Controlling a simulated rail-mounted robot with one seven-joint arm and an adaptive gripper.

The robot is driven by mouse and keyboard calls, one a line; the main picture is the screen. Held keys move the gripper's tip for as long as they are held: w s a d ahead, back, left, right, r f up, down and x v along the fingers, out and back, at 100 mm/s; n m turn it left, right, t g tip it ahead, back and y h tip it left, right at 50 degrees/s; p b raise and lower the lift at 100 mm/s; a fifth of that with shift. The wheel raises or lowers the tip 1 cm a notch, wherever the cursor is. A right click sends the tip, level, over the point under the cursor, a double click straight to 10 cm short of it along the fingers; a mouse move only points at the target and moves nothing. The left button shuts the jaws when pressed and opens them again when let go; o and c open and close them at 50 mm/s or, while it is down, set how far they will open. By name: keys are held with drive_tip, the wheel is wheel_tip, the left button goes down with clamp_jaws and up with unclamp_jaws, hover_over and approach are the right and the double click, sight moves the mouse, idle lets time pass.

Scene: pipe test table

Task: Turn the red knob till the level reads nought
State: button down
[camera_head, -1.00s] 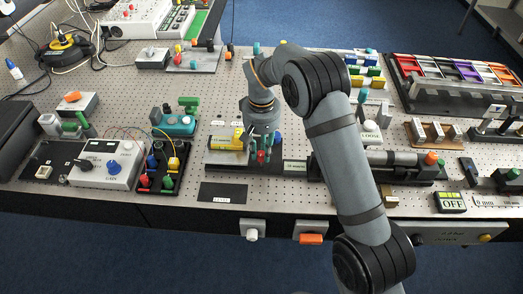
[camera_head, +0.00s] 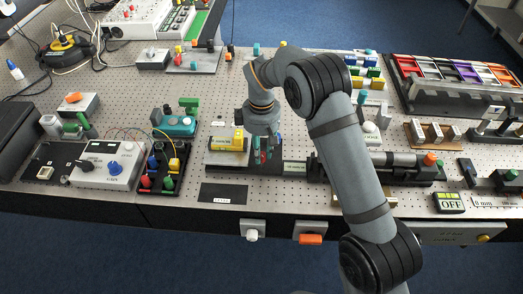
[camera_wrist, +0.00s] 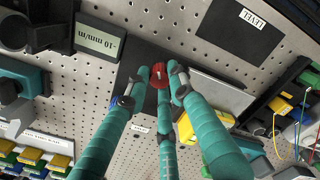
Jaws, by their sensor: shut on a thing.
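The red knob (camera_wrist: 160,75) shows at the upper middle of the wrist view, between my teal fingertips. My gripper (camera_wrist: 161,84) is shut on it, and the fingers hide part of it. In the head view my gripper (camera_head: 262,155) is low over the level unit, and the knob is mostly hidden there. The grey display (camera_wrist: 98,40) beside the knob is upside down in the wrist view and seems to read -10 mm/m. It also shows in the head view (camera_head: 295,168), too small to read. The yellow level (camera_head: 232,142) sits just left of my gripper.
A black label plate (camera_head: 223,193) lies in front of the level unit. A grey cylinder device (camera_head: 392,160) stands to the right. A black tray of coloured knobs (camera_head: 160,170) stands to the left. Bare perforated board (camera_head: 275,195) lies in front.

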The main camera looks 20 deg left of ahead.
drive_tip(key=shift+n, duration=0.4)
drive_tip(key=c, duration=1.5)
unclamp_jaws()
wheel_tip(320, 180, up, 12)
drive_tip(key=shift+r, duration=0.1)
wheel_tip(320, 180, down, 12)
drive_tip(key=shift+f, duration=0.15)
drive_tip(key=shift+m, duration=0.3)
